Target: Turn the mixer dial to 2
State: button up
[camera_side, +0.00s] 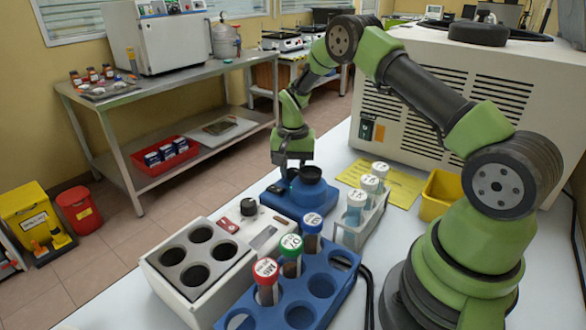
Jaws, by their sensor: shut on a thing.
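The mixer (297,204) is a low blue unit with a black round cup (311,174) on top, standing on the white table. My gripper (288,174) points down at the mixer's back left side, beside the cup. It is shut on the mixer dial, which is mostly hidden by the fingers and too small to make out. The dial's numbers cannot be read in this view.
A white heating block (187,302) with empty wells stands in front left. A blue rack (344,283) holds capped tubes close by. A white rack (367,225) with several tubes, a yellow bin (440,194) and a large vented machine (408,142) stand right of the mixer.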

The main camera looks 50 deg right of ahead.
aim_at(293, 170)
dwell(0.3)
jog(key=o, duration=0.9)
jog(key=shift+o, duration=0.2)
notch_tip(293, 170, up, 10)
jog(key=shift+r, duration=0.1)
